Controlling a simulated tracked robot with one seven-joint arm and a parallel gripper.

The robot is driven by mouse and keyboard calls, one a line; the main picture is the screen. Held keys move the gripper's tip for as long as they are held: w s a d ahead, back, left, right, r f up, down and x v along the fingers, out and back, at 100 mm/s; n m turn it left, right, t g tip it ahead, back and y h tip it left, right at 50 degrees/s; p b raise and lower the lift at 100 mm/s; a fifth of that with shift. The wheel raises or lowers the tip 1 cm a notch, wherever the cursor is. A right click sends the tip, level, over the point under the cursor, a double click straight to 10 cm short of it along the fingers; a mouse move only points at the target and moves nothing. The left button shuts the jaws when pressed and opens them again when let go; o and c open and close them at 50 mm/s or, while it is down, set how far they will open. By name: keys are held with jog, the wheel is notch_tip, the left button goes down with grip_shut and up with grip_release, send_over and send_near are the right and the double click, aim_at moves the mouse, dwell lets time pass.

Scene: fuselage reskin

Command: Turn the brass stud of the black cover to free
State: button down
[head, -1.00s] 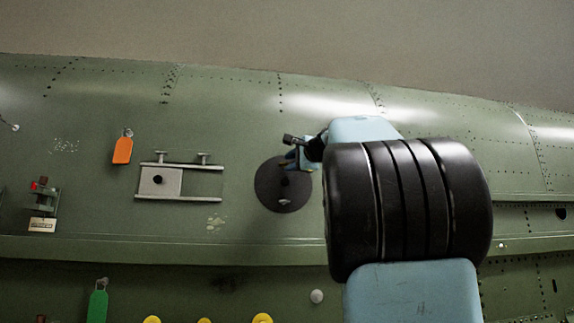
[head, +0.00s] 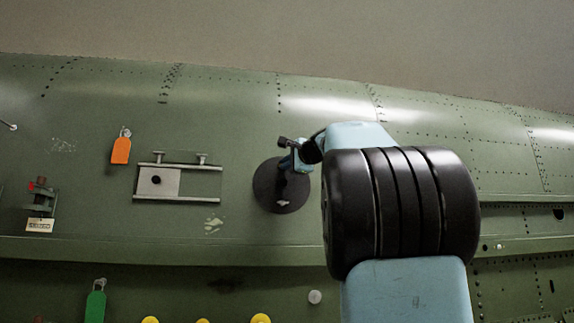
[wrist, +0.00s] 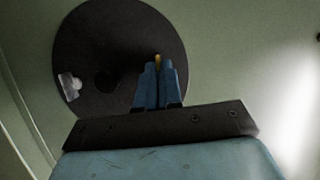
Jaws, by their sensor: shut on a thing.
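The black cover (head: 268,192) is a round dark disc on the green fuselage skin, left of my arm in the head view. It also fills the upper left of the wrist view (wrist: 95,40). The brass stud (wrist: 157,59) shows as a small yellowish tip between my blue fingertips in the wrist view. My gripper (wrist: 158,68) is shut on the stud, in front of the right part of the cover. In the head view my gripper (head: 287,163) is small and partly hidden by my arm, and the stud cannot be made out there.
A small pale fitting (wrist: 70,86) sits at the cover's edge. Left of the cover are a metal slide frame (head: 205,198), an orange tag (head: 121,150) and a red-and-grey clamp (head: 40,195). A green tag (head: 95,306) and yellow knobs (head: 260,318) lie below.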

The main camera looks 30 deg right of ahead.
dwell(0.4)
jog(key=shift+w+a+r+n+g+h, duration=0.15)
jog(key=shift+n+g+h, duration=0.75)
jog(key=shift+n, duration=1.35)
jog(key=shift+s+a+r+n+g+h, duration=0.15)
jog(key=shift+n+g+h, duration=0.75)
jog(key=shift+n, duration=1.3)
jog(key=shift+w+a+r+n+g+h, duration=0.2)
jog(key=shift+n+g+h, duration=0.65)
jog(key=shift+n, duration=1.4)
jog(key=c, duration=1.3)
grip_release()
jog(key=shift+s, duration=0.1)
